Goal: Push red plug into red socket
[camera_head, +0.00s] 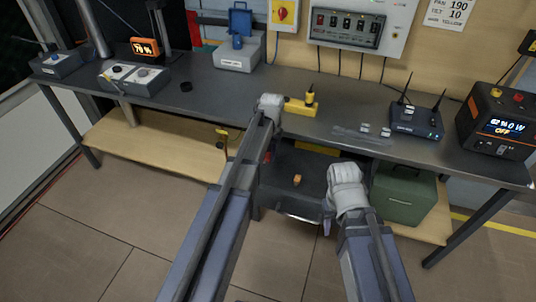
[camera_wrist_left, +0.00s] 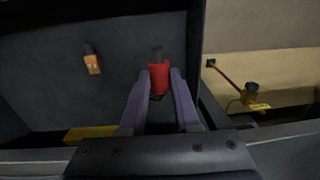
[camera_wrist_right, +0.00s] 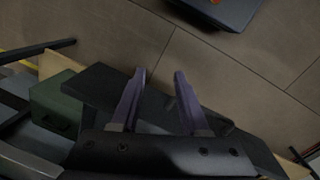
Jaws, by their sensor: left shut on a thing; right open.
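The red plug (camera_wrist_left: 158,80) has a dark tip and sits between the fingers of my left gripper (camera_wrist_left: 160,70), which is shut on it. In the left wrist view the plug is over a dark surface under the bench. In the head view my left arm hides most of this gripper; a small red patch (camera_head: 267,156) beside the arm may be the plug. I cannot clearly make out the red socket.
A dark bench (camera_head: 215,100) spans the view. It carries a yellow block (camera_head: 299,107), a router (camera_head: 416,122) and a power unit (camera_head: 492,125) with red and yellow fittings on top. Below are a green box (camera_head: 404,194) and a small orange object (camera_head: 297,179) on a dark surface.

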